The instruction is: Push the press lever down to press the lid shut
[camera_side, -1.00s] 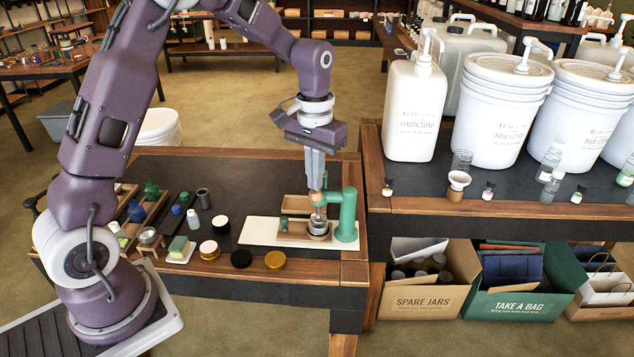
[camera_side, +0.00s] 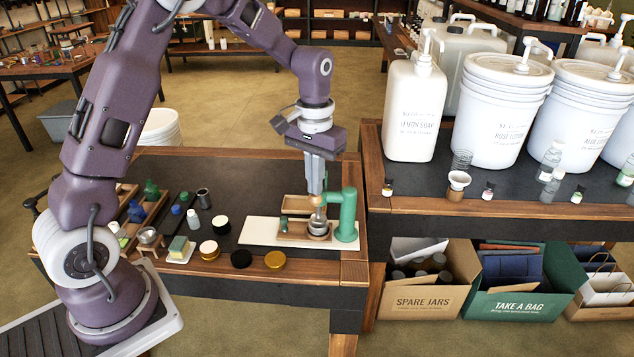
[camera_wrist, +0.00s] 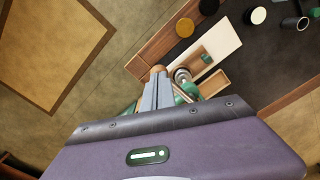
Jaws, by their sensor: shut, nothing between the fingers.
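The green press (camera_side: 347,215) stands at the right end of a white board, its arm reaching left over a small wooden tray (camera_side: 290,236). The round wooden knob of its lever (camera_side: 316,201) sits right under my gripper (camera_side: 316,192). My gripper is shut and points down, its tips at the knob, seemingly touching it. Below the press head, a small round container (camera_side: 318,228) sits in the tray; its lid is mostly hidden by the head. In the wrist view, the knob (camera_wrist: 157,70) shows just beyond my fingertips (camera_wrist: 158,78), beside the metal press head (camera_wrist: 182,74).
The white board (camera_side: 258,232) has bare room left of the tray. Loose lids, including a black one (camera_side: 241,259) and a gold one (camera_side: 275,260), lie in front of it. A second wooden tray (camera_side: 297,205) lies behind. Large white buckets (camera_side: 498,110) stand on the right table.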

